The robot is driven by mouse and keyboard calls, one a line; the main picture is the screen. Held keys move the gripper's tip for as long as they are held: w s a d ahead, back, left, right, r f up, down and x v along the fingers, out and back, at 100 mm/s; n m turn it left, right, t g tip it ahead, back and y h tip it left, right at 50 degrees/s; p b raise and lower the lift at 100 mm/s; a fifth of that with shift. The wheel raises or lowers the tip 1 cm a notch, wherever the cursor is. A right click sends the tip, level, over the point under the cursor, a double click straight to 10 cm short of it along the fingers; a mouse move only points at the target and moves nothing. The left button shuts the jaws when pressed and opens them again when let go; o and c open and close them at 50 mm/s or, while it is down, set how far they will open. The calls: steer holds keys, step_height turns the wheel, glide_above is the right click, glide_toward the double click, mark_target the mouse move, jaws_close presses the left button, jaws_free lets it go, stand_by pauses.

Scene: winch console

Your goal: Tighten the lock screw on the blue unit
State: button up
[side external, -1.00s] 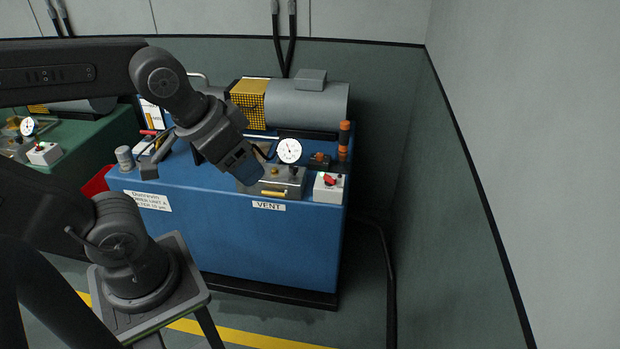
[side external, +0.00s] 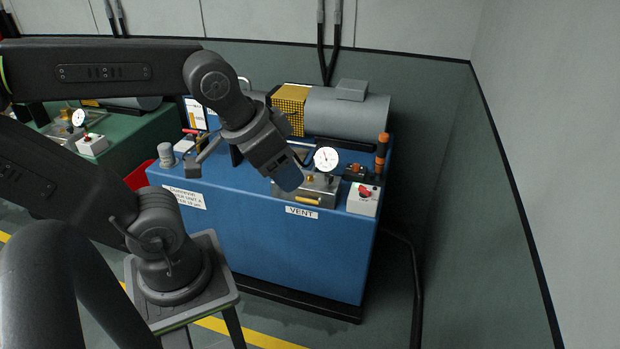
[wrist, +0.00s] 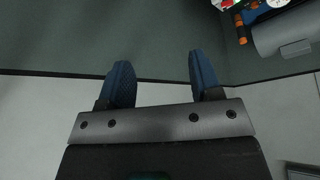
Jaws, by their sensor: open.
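The blue unit (side external: 270,245) stands below and around my gripper in the side external view. On its top front is a metal block (side external: 322,188) with a brass bar on its face, small fittings and a white dial gauge (side external: 326,159). I cannot tell which small part is the lock screw; my gripper hides part of the block's left side. My gripper (side external: 287,178) points down and right, overlapping the block in the picture; its height above it is unclear. In the wrist view my gripper (wrist: 162,80) is open and empty, with its two blue-padded fingers apart.
A white box with a red knob (side external: 364,199) sits on the front right corner. An orange-handled tool (side external: 382,150) stands upright behind it. A grey motor (side external: 350,113) lies along the back. A green unit (side external: 120,140) stands left. A wall (side external: 560,130) rises right.

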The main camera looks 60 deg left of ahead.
steer(key=shift+c, duration=0.2)
steer(key=shift+w+a+r, duration=0.1)
steer(key=shift+w, duration=0.05)
steer(key=shift+c, duration=0.9)
steer(key=w+a+n, duration=0.1)
steer(key=w+a, duration=0.1)
steer(key=w, duration=0.2)
steer(key=w+a+r+n+g, duration=0.1)
steer(key=w+a, duration=0.1)
steer(key=w, duration=0.2)
steer(key=w+a+n, duration=0.1)
steer(key=w+a, duration=0.1)
steer(key=w, duration=0.2)
steer(key=shift+w+a+r+g+y, duration=0.1)
steer(key=shift+a+r+g+y, duration=0.05)
steer(key=shift+r+g+y, duration=0.2)
steer(key=shift+c, duration=1)
steer(key=w+a+f+n, duration=0.2)
steer(key=w+a, duration=0.3)
steer(key=w, duration=0.1)
steer(key=n+g, duration=0.4)
steer(key=n, duration=0.3)
glide_above(310, 176)
step_height(310, 176, down, 29)
steer(key=shift+w, duration=0.15)
steer(key=shift+a+f, duration=0.1)
steer(key=shift+f, duration=3.6)
